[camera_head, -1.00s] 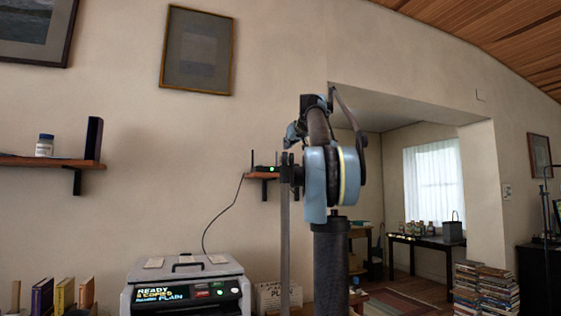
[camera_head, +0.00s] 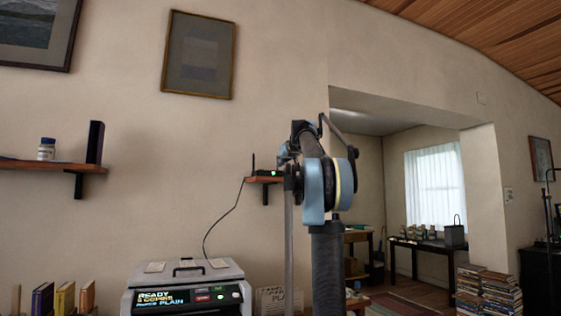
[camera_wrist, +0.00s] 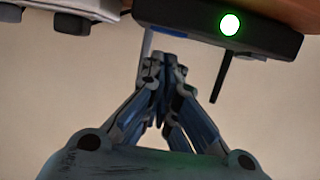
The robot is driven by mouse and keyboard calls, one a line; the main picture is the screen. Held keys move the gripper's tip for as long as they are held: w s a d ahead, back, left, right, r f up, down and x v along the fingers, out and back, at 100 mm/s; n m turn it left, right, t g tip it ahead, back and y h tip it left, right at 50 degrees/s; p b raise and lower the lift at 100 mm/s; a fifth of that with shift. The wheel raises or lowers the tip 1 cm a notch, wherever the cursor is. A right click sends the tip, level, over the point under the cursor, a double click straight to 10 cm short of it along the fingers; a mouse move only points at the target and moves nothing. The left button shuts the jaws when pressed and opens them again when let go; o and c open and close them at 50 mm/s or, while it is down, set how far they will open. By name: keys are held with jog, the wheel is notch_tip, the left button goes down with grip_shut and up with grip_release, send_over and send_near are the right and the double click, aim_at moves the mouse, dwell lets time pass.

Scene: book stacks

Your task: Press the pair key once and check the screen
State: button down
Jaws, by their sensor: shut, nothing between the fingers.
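The small black box with antennas (camera_head: 262,173) sits on a wall shelf left of my arm, with a green light lit. It also shows in the wrist view (camera_wrist: 185,22), upside down, its green light bright. No pair key can be made out on it. My gripper (camera_wrist: 168,62) is shut and empty, its tips close below the box in that picture; I cannot tell whether they touch. In the head view the gripper is not clearly seen past my arm. The printer (camera_head: 140,278) at the bottom has a lit screen (camera_head: 175,299) reading READY and PLAIN; its other words are blurred.
A cable runs from the box down towards the printer. A wooden shelf (camera_head: 50,164) at left holds a small jar (camera_head: 47,149) and a dark upright block (camera_head: 95,142). Book stacks (camera_head: 487,291) stand at right. A pale, dark-knobbed object (camera_wrist: 75,10) shows in the wrist view's corner.

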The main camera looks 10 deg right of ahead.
aim_at(280, 171)
jog(key=shift+f, duration=0.7)
jog(key=shift+f, duration=0.45)
jog(key=shift+s+f, duration=0.2)
jog(key=shift+f, duration=0.15)
jog(key=shift+a, duration=0.1)
jog(key=shift+r, duration=0.1)
notch_tip(280, 171, up, 4)
jog(key=shift+w+r, duration=0.15)
jog(key=shift+r, duration=0.1)
jog(key=v, duration=1)
jog(key=shift+f, duration=0.15)
